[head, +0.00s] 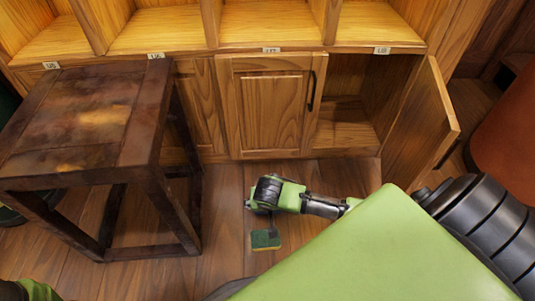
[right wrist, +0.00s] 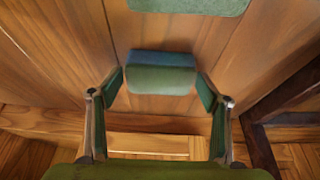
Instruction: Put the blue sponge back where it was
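The sponge (head: 266,240) shows dark green with a paler edge in the head view, low over the wooden floor in front of the cabinets. In the right wrist view the sponge (right wrist: 161,73) has a blue band above a green face and sits between the fingertips. In the head view my right gripper (head: 268,222) points down onto the sponge. I cannot tell whether the sponge touches the floor. My left gripper is not in view; only a green bit of mine shows at lower left.
A dark wooden stool (head: 75,115) stands at left. An open cabinet door (head: 425,125) juts out at right beside an empty compartment (head: 345,128); the neighbouring door (head: 268,105) is shut. Labelled shelves (head: 270,28) run above. Bare floor (head: 222,225) lies between stool and sponge.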

